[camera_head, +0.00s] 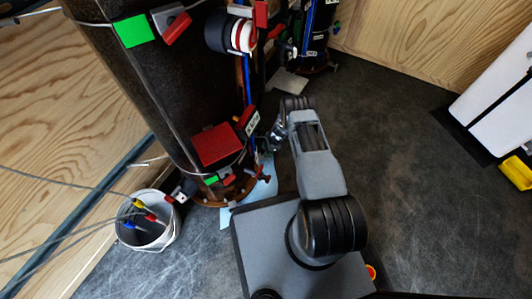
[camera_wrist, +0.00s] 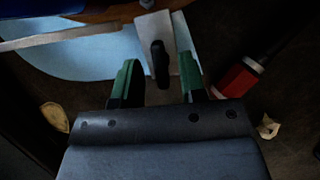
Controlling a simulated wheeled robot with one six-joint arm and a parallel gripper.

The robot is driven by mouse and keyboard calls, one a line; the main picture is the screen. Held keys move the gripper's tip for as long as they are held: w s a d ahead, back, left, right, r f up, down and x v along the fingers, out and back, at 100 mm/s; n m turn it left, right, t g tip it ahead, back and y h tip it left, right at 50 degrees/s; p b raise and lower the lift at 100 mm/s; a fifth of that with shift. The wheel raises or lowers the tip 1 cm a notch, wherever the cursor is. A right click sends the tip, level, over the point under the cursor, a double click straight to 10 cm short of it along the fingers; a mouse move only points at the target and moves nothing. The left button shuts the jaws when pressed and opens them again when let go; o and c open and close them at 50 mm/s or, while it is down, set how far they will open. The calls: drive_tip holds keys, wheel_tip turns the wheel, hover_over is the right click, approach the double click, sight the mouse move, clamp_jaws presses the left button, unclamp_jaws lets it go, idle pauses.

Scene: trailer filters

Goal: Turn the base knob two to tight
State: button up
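In the wrist view, a black lever-shaped knob (camera_wrist: 159,62) stands on a pale grey plate (camera_wrist: 152,28). I take it for the base knob, but no number is readable. My gripper (camera_wrist: 158,75) is open, with one green-and-black finger on each side of the knob. Gaps show between the knob and both fingers, and nothing is gripped. In the head view my gripper (camera_head: 273,140) is low beside the foot of a dark filter tank (camera_head: 150,85); the knob cannot be made out there.
A red cylinder (camera_wrist: 238,80) with a dark stem lies right of my fingers. A light blue sheet (camera_wrist: 85,55) lies under the plate. A white bucket (camera_head: 148,222) with cables stands left of the tank.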

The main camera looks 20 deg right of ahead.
drive_tip(key=shift+a+f, duration=0.15)
drive_tip(key=shift+f, duration=0.2)
clamp_jaws()
